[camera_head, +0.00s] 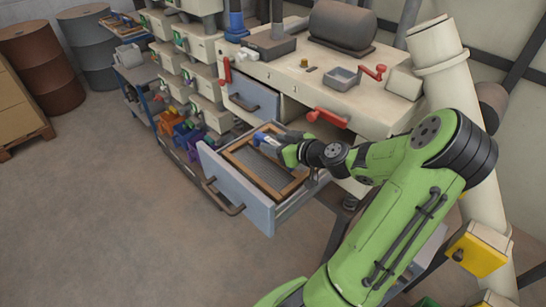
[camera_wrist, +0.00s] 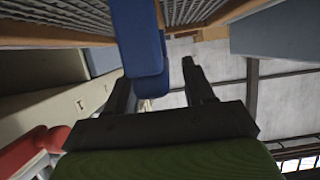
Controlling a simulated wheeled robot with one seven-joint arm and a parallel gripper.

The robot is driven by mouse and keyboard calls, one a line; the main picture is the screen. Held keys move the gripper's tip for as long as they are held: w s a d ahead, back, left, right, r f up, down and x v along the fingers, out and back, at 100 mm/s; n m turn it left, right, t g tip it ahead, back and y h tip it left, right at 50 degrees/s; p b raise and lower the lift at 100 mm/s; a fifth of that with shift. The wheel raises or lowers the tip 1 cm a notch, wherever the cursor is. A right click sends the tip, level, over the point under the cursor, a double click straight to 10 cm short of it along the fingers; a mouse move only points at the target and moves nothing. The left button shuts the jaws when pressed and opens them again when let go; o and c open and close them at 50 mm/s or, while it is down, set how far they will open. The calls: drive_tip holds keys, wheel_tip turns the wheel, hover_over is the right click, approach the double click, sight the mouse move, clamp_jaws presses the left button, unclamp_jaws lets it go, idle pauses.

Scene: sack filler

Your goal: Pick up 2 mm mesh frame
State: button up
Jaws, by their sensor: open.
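The mesh frame (camera_head: 262,172), a wooden rim around grey mesh, lies flat in the open drawer (camera_head: 238,197). Its size marking cannot be read. A blue grip-like piece (camera_head: 264,138) shows at its far side; I cannot tell whether it is fixed to the frame. My gripper (camera_head: 283,146) is over the drawer at that blue piece. In the wrist view, my gripper (camera_wrist: 160,74) is open, with the blue piece (camera_wrist: 140,40) reaching between its fingers, nearer the left one. The mesh (camera_wrist: 190,11) and wooden rim (camera_wrist: 60,34) show along the top. My arm hides part of the drawer's right side.
A second drawer (camera_head: 254,96) stands partly open behind. The workbench top (camera_head: 300,72) above carries a grey tray (camera_head: 342,77) and red levers. Bins (camera_head: 185,135) stand left of the drawer. A yellow box (camera_head: 478,254) is at lower right.

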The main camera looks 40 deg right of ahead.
drive_tip(key=shift+s, duration=0.1)
clamp_jaws()
drive_tip(key=shift+r, duration=0.15)
